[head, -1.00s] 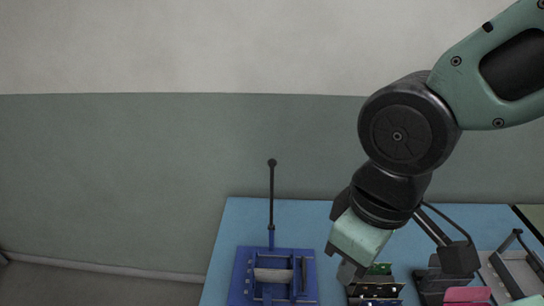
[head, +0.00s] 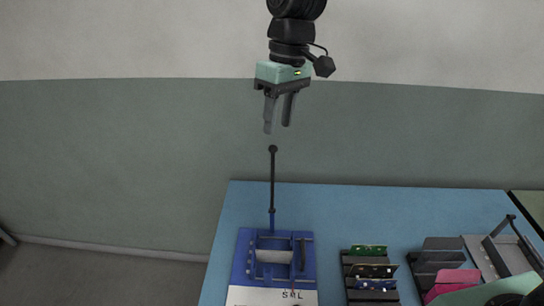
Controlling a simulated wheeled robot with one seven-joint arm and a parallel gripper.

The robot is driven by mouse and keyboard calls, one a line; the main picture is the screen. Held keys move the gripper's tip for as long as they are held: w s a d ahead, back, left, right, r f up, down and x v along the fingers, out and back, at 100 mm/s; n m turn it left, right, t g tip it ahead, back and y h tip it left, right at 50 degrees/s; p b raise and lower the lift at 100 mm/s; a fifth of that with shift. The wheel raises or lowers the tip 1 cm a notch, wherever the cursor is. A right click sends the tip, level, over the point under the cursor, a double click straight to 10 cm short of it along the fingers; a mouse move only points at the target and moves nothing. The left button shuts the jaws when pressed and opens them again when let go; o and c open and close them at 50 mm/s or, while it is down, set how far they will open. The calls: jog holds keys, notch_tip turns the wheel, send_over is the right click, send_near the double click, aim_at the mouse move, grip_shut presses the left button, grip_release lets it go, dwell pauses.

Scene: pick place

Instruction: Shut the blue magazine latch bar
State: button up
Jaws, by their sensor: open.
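The blue magazine (head: 246,262) stands at the left of the blue table. Its latch bar (head: 272,185) is a thin dark rod with a round black knob on top, and it stands upright from the back of the magazine. My gripper (head: 277,128) hangs above the bar with its fingers pointing down. In the picture the fingertips are just over the knob. The fingers are apart with nothing between them. I cannot tell from this one view how far in front of or behind the knob they are. A white label with dark letters shows at the magazine's front, cut by the frame's edge.
A dark rack (head: 357,294) with several circuit boards stands right of the magazine. Further right are a dark holder (head: 440,248) with pink pieces and a grey frame (head: 500,258) with a raised dark bar. The blue table (head: 340,207) is clear behind them.

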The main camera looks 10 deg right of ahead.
send_near(273, 154)
jog(key=f+p, duration=0.1)
jog(key=f, duration=0.3)
jog(key=a+f+p, duration=0.1)
jog(key=f+p, duration=0.1)
jog(key=f, duration=0.2)
jog(key=s+f+p, duration=0.1)
jog(key=f+p, duration=0.1)
jog(key=f, duration=0.2)
jog(key=shift+s+a+f, duration=0.1)
jog(key=shift+a+f, duration=0.15)
jog(key=shift+a, duration=0.05)
grip_shut()
